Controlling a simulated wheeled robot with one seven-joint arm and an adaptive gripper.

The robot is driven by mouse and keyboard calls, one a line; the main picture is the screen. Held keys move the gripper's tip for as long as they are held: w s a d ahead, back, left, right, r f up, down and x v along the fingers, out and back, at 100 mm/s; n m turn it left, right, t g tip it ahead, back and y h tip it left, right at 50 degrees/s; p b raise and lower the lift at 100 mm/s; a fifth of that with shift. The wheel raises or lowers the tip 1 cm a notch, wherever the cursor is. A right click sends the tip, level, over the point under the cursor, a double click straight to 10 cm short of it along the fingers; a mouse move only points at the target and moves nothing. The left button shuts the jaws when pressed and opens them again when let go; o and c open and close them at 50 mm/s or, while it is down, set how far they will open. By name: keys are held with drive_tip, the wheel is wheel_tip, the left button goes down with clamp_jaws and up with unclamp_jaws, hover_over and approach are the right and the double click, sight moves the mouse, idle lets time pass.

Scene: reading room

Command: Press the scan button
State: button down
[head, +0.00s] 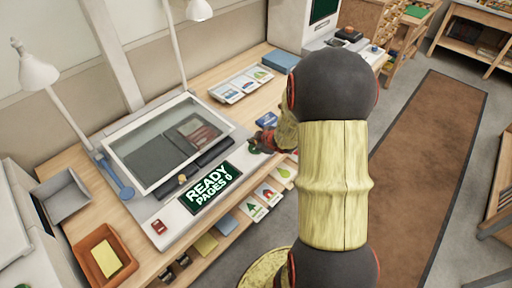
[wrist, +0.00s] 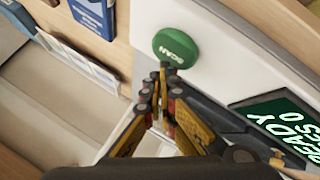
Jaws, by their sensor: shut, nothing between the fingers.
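The scan button is a round green disc marked "SCAN" (wrist: 175,47) on the scanner's pale front panel in the wrist view. In the head view a bit of the green button (head: 254,149) shows beside my gripper (head: 262,143), which is partly hidden by my arm. In the wrist view my gripper (wrist: 162,70) is shut and empty, its tips at the button's lower edge in the picture. I cannot tell whether they touch it. The scanner's display (head: 211,187) reads "READY PAGES 0"; part of it shows in the wrist view (wrist: 285,130).
The scanner (head: 133,196) has a framed glass bed with a photo under it. Two white lamps (head: 38,72) stand behind.

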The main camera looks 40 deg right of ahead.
drive_tip(key=shift+f, duration=0.1)
drive_tip(key=shift+f, duration=0.35)
drive_tip(key=shift+f+b, duration=0.5)
drive_tip(key=shift+b, duration=0.15)
idle(0.7)
idle(0.4)
drive_tip(key=shift+r+p, duration=1)
drive_tip(key=shift+p, duration=0.05)
wheel_tip(320, 180, up, 5)
drive_tip(key=p, duration=0.5)
drive_tip(key=shift+s+f, duration=0.1)
drive_tip(key=shift+f, duration=0.05)
idle(0.4)
